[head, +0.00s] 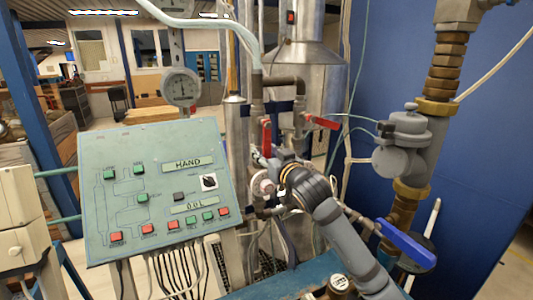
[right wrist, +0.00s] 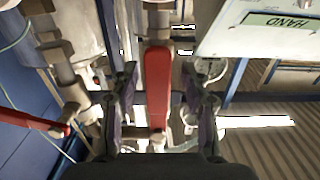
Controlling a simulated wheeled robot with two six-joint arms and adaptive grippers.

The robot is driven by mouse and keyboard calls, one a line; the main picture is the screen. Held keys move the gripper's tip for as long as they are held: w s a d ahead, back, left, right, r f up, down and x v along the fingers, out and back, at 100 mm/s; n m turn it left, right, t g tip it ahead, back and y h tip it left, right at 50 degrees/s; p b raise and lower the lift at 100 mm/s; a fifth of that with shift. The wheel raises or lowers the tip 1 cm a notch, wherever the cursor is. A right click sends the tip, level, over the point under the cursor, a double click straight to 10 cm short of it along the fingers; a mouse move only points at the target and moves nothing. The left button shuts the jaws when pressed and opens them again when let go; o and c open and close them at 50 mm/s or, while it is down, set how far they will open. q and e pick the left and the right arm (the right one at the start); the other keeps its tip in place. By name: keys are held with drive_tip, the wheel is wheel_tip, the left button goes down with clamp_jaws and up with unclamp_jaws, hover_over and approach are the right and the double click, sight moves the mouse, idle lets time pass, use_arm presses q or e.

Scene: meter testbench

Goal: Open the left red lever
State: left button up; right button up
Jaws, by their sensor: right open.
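The left red lever (head: 266,137) stands nearly upright on its pipe in the middle of the head view. My right gripper (head: 269,164) is at the lever's lower part, coming in from the lower right. In the right wrist view, the left red lever (right wrist: 158,85) lies between the two spread fingers, with a visible gap on both sides. The right gripper is open and holds nothing. The right red lever (head: 322,122) is tilted on the neighbouring pipe and also shows at the left of the right wrist view (right wrist: 30,119). My left gripper is not in view.
A green control panel (head: 160,190) stands left of the gripper, with a round gauge (head: 181,87) above it. Pipes and a metal tank (head: 303,70) are close behind the levers. A blue-handled valve (head: 407,244) is near my right forearm.

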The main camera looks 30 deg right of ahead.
wheel_tip(320, 180, up, 10)
idle(0.5)
idle(0.4)
